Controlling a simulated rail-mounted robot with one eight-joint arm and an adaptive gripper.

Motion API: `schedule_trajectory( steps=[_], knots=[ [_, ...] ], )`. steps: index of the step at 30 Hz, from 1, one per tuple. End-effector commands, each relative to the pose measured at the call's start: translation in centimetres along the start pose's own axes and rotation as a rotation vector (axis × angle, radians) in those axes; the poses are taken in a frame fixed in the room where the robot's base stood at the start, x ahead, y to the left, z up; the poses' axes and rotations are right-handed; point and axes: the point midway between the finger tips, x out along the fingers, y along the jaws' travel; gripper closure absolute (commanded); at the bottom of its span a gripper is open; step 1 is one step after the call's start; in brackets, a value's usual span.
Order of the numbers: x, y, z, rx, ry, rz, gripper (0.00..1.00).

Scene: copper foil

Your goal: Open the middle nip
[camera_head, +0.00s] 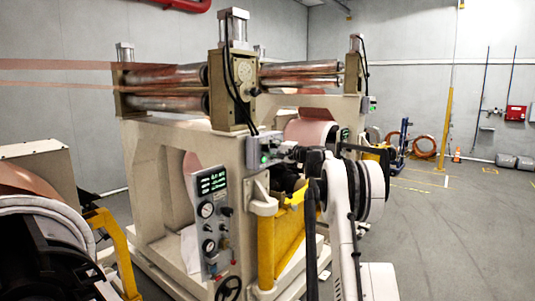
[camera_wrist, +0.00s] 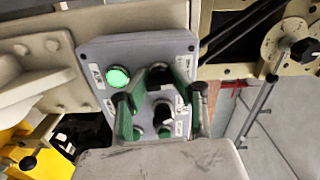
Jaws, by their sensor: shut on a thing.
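A grey control box (camera_head: 262,151) is mounted on the beige machine frame below the post between the roller pairs. In the wrist view the box (camera_wrist: 100,50) carries a lit green button (camera_wrist: 117,76) and black switch knobs with small labels. My gripper (camera_wrist: 161,96) is at the face of the box, its green-padded fingers on both sides of a black switch knob (camera_wrist: 162,116). It is shut on this knob; the exact contact is partly hidden. In the head view my gripper (camera_head: 291,154) reaches the box from the right. Steel nip rollers (camera_head: 165,75) with copper foil show at left, and another pair (camera_head: 300,70) at right.
A yellow guard (camera_head: 285,235) is below my arm. Black hoses (camera_wrist: 240,30) run near the box. A lever with a round dial (camera_wrist: 290,45) is at right. Open floor (camera_head: 450,230) lies at right.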

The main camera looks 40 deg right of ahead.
Motion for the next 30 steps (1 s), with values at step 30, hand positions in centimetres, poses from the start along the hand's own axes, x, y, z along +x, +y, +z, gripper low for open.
schedule_trajectory(
  steps=[30],
  knots=[
    [-0.04,0.08,0.01,0.627,0.0,0.001,1.0]
  ],
)
